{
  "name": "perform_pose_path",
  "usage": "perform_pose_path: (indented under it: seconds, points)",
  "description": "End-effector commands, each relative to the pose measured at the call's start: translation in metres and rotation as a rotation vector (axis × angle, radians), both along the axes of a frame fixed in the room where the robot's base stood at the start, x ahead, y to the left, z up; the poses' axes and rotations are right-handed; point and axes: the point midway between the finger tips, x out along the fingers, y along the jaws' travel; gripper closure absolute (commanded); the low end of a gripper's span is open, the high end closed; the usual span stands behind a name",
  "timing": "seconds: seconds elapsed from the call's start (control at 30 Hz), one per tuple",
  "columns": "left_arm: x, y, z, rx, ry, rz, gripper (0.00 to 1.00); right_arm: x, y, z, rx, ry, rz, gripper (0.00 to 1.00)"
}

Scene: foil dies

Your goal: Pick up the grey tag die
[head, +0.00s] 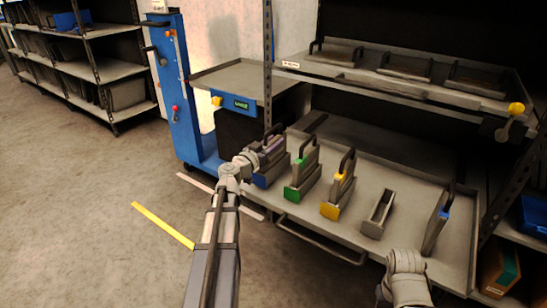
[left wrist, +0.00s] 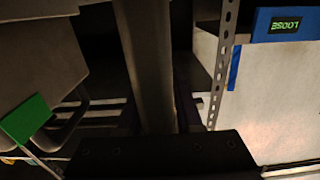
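No die with a tag that is plainly grey can be made out. The leftmost die (head: 270,163) stands in a blue-fronted holder on the lower shelf, its tag partly hidden by my left gripper (head: 268,146). That gripper is at the die's handle; whether its fingers are open or shut is unclear. A green-tag die (head: 305,172), a yellow-tag die (head: 342,184) and a blue-tag die (head: 437,222) stand farther right. In the left wrist view, a grey upright piece (left wrist: 146,65) runs down to the dark gripper body. My right gripper does not show.
An empty holder (head: 378,214) sits between the yellow-tag and blue-tag dies. A blue post (head: 172,85) and side table (head: 235,78) stand left. The floor is clear at left.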

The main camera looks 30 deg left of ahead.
Motion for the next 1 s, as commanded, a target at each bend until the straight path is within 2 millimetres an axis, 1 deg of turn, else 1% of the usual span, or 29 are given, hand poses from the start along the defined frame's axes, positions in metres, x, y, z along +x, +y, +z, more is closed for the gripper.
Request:
perform_pose_path:
  seconds: [0.03, 0.2, 0.27, 0.3, 1.0]
  points:
    - [-0.0001, 0.0001, 0.0, 0.0, 0.0, 0.0, 0.73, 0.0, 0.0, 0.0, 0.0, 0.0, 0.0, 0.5]
    - [-0.0001, 0.0001, 0.0, 0.0, 0.0, 0.0, 0.92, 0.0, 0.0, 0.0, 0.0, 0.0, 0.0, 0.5]
    - [-0.0001, 0.0001, 0.0, 0.0, 0.0, 0.0, 0.98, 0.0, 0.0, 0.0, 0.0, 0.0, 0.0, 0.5]
    - [-0.0001, 0.0002, 0.0, 0.0, 0.0, 0.0, 1.0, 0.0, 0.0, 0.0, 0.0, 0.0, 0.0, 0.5]
    - [-0.0002, 0.0001, 0.0, 0.0, 0.0, 0.0, 1.0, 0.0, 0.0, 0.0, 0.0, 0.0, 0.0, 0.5]
